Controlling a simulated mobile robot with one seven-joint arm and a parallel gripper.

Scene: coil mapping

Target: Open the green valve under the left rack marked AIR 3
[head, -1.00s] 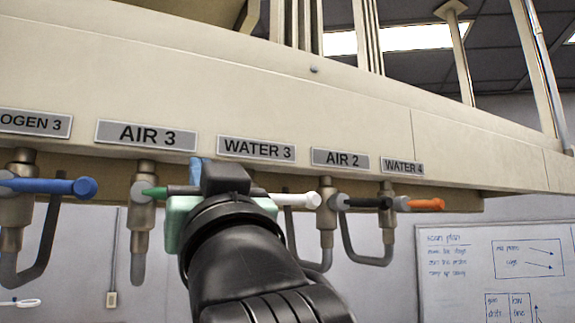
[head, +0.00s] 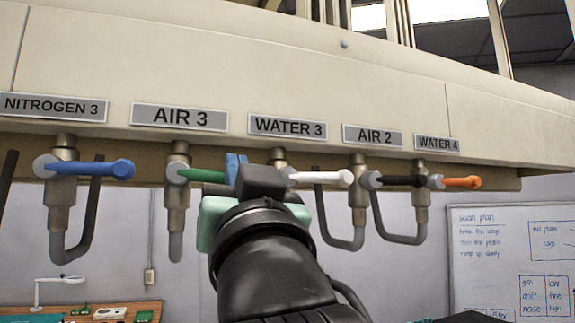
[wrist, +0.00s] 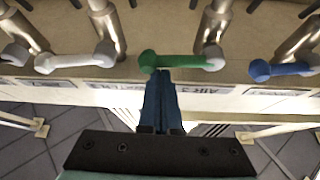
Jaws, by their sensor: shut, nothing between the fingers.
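The green valve handle (head: 207,175) is below the AIR 3 label (head: 179,117), on a metal fitting (head: 178,200). It points sideways to the right. My gripper (head: 235,165) is shut and empty, beside the handle's free end, with its body covering part of the view. In the wrist view the green handle (wrist: 180,62) lies just above the tips of my blue fingers (wrist: 162,85), near its rounded free end. I cannot tell whether they touch.
A blue handle (head: 95,168) is to the left, under NITROGEN 3. A white handle (head: 325,177), a black handle (head: 400,180) and an orange handle (head: 460,183) are to the right. Bent pipes hang below. A whiteboard (head: 510,255) stands at the lower right.

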